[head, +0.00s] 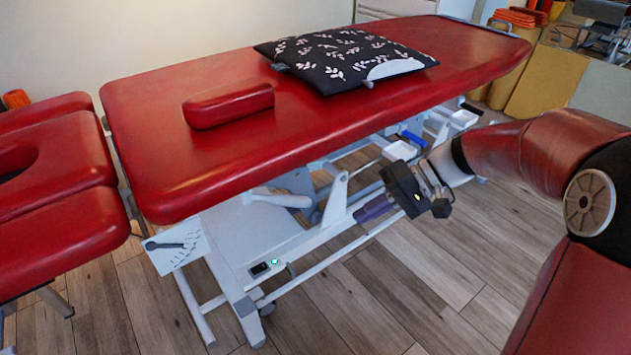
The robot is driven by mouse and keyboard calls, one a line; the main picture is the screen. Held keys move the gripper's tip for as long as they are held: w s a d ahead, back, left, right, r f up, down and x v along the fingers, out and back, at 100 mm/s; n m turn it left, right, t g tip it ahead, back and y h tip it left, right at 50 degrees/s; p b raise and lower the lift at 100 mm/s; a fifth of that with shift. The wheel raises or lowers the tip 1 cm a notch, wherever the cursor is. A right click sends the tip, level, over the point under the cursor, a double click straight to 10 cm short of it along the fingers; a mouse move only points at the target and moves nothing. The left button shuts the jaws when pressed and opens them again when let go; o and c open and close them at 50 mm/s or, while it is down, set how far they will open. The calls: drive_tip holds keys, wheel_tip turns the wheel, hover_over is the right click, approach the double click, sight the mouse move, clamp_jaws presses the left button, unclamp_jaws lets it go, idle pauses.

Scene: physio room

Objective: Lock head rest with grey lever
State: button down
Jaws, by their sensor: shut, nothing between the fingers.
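The red padded head rest (60,215) is at the left, separated by a gap from the main red couch top (330,120). Below the couch's near left corner is a pale plate (176,250) with scale marks. A dark grey lever (164,245) lies roughly level across it. My gripper (362,214) is beside the couch frame, right of and well apart from the lever. It is shut and empty, its fingers pointing left and slightly down.
A black leaf-patterned pillow (345,58) and a small red bolster (228,105) lie on the couch. Wooden floor (400,290) in front is clear.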

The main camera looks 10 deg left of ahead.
drive_tip(key=w+a+f+n+g+y, duration=0.1)
drive_tip(key=w+a+y, duration=0.1)
drive_tip(key=w+y, duration=0.4)
drive_tip(key=w, duration=0.3)
drive_tip(key=shift+a+f+g+y, duration=0.3)
drive_tip(key=shift+a+f, duration=0.1)
drive_tip(key=shift+a, duration=0.1)
approach(277, 199)
drive_tip(key=a, duration=0.1)
drive_tip(key=w+a, duration=0.1)
drive_tip(key=a+f, duration=0.1)
drive_tip(key=shift+w+a+p, duration=0.3)
drive_tip(key=shift+a, duration=0.05)
drive_tip(key=shift+s, duration=0.15)
